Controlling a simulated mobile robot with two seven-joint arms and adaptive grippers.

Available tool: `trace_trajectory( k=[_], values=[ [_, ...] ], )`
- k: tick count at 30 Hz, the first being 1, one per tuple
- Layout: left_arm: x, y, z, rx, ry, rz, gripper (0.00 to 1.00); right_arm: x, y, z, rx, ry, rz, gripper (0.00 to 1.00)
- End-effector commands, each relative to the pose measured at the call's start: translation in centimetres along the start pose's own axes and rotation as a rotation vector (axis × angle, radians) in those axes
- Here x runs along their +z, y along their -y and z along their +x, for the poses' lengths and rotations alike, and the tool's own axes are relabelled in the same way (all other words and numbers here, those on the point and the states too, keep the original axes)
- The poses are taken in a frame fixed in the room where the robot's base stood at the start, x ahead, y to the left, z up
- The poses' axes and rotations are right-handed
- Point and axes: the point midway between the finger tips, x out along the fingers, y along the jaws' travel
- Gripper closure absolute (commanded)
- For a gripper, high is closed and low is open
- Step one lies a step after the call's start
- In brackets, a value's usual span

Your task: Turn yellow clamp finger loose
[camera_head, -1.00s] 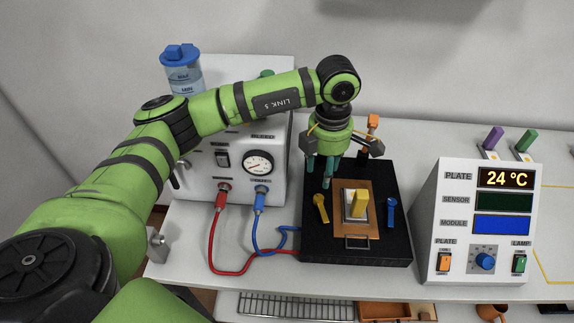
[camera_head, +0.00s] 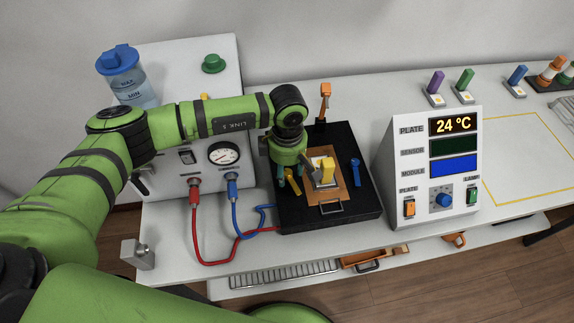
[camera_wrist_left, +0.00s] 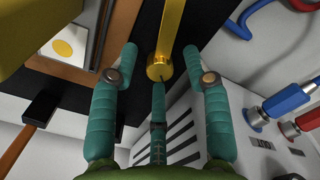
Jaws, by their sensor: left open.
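The yellow clamp finger (camera_head: 293,185) lies at the left side of the black plate (camera_head: 342,220); its lower end shows below my gripper. In the left wrist view the yellow finger (camera_wrist_left: 171,30) runs from the top edge to a round brass-like end. My left gripper (camera_wrist_left: 160,62) is open, one teal fingertip on each side of that end and a third below it. I cannot tell whether they touch it. In the head view the left gripper (camera_head: 288,178) points down over the plate's left side. My right gripper is not in view.
Red (camera_head: 195,225) and blue hoses (camera_head: 238,212) run left of the plate; the display box (camera_head: 440,165) stands right.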

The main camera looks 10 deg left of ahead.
Motion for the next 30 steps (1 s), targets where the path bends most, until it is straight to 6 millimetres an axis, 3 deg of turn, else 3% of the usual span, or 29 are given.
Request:
trace_trajectory(
  k=[7,8,11,30],
  values=[
    [0.0,0.0,0.1,0.001,0.000,0.000,0.52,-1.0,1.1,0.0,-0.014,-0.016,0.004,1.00],
    [0.0,0.0,0.1,0.001,0.000,0.000,0.60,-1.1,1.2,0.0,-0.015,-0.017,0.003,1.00],
    [0.0,0.0,0.1,0.001,0.000,0.000,1.00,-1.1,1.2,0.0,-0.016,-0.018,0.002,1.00],
    [0.0,0.0,0.1,-0.001,0.001,-0.128,1.00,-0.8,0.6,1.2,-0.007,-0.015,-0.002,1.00]
  ],
)
